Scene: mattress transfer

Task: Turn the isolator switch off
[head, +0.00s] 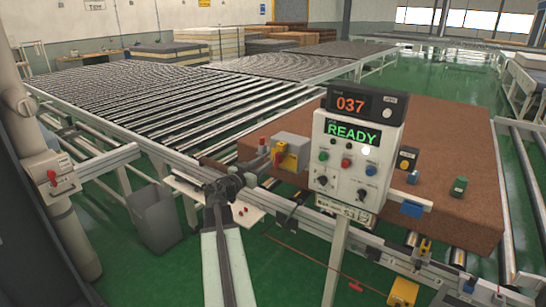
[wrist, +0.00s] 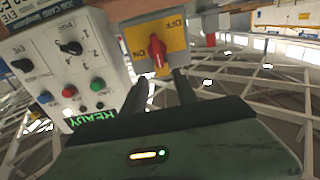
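The isolator switch is a red rotary handle on a yellow plate on a grey box (head: 291,150), left of the control panel in the head view. In the wrist view the red handle (wrist: 157,52) stands roughly upright on the yellow plate (wrist: 176,62), with upside-down OFF and ON labels beside it. My gripper (wrist: 161,77) is open, its two dark fingers apart and pointing toward the handle. The handle appears in line with the gap, and nothing shows between the fingers. In the head view my gripper (head: 250,170) is just left of the box; contact is unclear there.
The control panel (head: 354,150), showing 037 and READY, stands close on the right. A brown mattress (head: 440,150) lies behind it on the rollers. A grey bin (head: 154,217) stands at left. Another red lever (head: 53,178) is on the far-left post.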

